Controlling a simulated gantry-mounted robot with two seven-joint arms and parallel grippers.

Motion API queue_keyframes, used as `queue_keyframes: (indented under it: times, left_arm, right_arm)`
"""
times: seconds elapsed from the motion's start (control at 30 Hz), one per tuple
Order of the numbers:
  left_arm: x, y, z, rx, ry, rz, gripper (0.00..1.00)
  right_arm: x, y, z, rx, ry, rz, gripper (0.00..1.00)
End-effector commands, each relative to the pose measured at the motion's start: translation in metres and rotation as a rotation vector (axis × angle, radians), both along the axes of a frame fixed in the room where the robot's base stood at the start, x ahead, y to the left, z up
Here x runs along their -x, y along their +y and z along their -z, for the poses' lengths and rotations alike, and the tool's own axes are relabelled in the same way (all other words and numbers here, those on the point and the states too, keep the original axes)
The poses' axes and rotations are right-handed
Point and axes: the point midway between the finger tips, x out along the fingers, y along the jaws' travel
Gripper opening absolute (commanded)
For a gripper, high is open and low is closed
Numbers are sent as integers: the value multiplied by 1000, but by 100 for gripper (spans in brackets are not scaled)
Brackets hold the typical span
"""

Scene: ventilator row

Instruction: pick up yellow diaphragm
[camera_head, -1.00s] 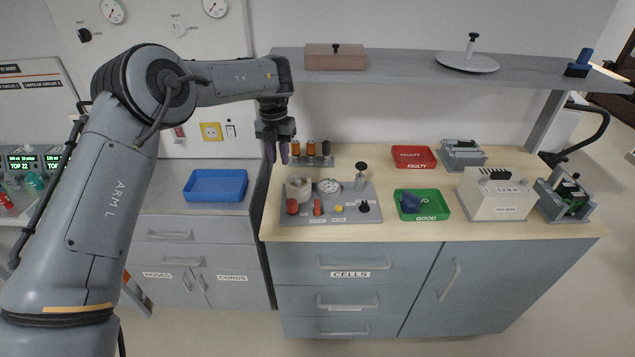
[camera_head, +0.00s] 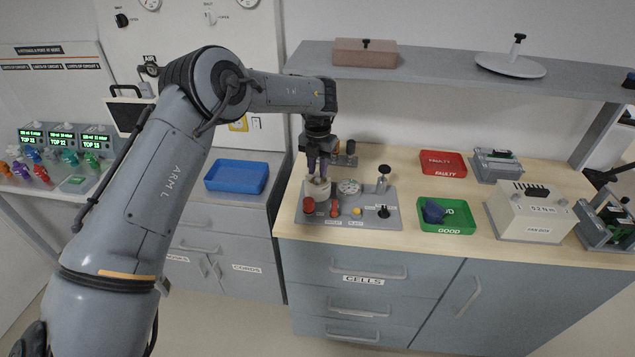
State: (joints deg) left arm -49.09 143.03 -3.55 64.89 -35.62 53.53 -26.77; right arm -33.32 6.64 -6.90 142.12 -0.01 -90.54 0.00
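My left gripper (camera_head: 318,166) hangs pointing down just above a pale round cup (camera_head: 317,191) on the grey test board (camera_head: 391,221). I cannot pick out a yellow diaphragm for certain; the cup's contents are hidden or too small to tell. A small yellow spot (camera_head: 357,211) shows on the board's front, like a button. My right gripper is out of view.
Red knobs (camera_head: 308,205), a round white dial (camera_head: 349,187) and a standing plunger (camera_head: 383,179) are close by on the board. Small jars stand behind. A green tray (camera_head: 446,229), red tray (camera_head: 460,173) and white box (camera_head: 531,219) are to the right. A shelf (camera_head: 430,68) runs above.

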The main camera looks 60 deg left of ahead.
Motion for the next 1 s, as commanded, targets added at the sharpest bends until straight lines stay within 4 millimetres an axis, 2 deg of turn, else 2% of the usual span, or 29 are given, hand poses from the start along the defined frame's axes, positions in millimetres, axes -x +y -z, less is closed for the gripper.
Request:
queue_keyframes:
  times: [0.07,0.23,0.53,0.57,0.7,0.73,1.0]
  left_arm:
    - [2,0,9,2,2,-1,26]
    - [2,0,27,1,2,0,26]
    - [1,0,32,0,0,0,26]
    - [1,0,32,0,0,0,24]
    - [2,0,32,0,0,0,3]
    - [2,0,32,0,0,0,0]
    - [1,0,31,0,0,0,0]
  right_arm:
    - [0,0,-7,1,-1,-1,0]
    - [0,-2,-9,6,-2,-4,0]
    - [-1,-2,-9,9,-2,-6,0]
    - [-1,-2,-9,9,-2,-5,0]
    - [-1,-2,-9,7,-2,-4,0]
    - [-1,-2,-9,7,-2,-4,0]
    - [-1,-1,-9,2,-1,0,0]
